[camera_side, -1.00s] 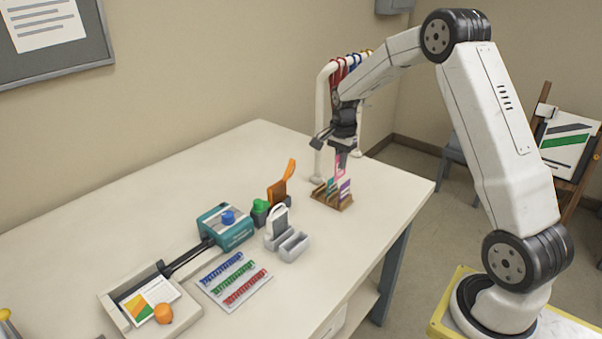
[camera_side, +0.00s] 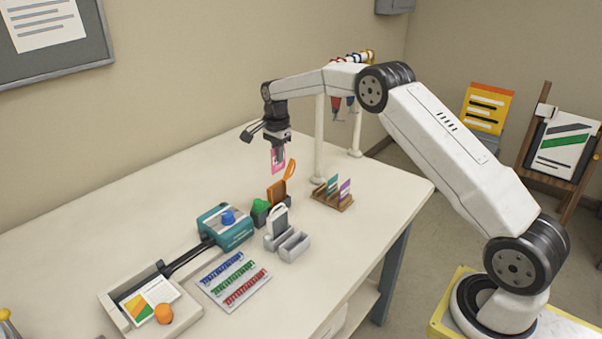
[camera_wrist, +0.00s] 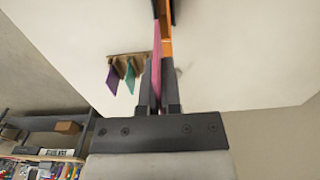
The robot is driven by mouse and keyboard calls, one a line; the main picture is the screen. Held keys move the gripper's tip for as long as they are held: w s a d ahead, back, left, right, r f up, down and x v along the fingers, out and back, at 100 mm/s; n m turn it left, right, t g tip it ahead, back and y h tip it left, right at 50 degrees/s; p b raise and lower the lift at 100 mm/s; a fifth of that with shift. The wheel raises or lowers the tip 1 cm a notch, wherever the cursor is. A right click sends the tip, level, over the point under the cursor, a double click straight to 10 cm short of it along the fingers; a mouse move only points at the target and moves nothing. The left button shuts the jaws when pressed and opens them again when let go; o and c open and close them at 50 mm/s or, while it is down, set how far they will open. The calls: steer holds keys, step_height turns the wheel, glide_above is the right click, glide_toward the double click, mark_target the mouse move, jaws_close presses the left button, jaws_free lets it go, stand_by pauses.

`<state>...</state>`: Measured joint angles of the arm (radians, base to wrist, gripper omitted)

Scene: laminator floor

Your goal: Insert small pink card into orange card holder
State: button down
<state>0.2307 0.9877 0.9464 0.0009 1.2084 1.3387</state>
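The small pink card (camera_side: 278,159) hangs below my gripper (camera_side: 276,146), with its lower end just above the orange card holder (camera_side: 277,190). My gripper is shut on the card's upper part. The orange holder has a looped strap and stands upright in a dark stand beside a green-topped object. In the wrist view the pink card (camera_wrist: 157,65) runs away from between my fingers (camera_wrist: 158,103), and the orange holder (camera_wrist: 167,45) shows just to its right. The view does not show the holder's slot clearly.
A wooden rack (camera_side: 333,201) with a teal and a purple card stands to the right. A white holder (camera_side: 279,217) in a grey stand (camera_side: 290,244) is close in front. A teal laminator (camera_side: 226,228) stands to the left.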

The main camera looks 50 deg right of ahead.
steer(key=shift+w+a, duration=0.25)
steer(key=shift+a, duration=0.05)
steer(key=shift+f, duration=0.45)
step_height(320, 180, down, 7)
stand_by(1.8)
steer(key=shift+s+f, duration=0.15)
steer(key=shift+f, duration=0.25)
stand_by(0.3)
steer(key=c, duration=0.7)
jaws_free()
steer(key=shift+c, duration=0.2)
steer(key=shift+r, duration=0.1)
steer(key=shift+r, duration=3.7)
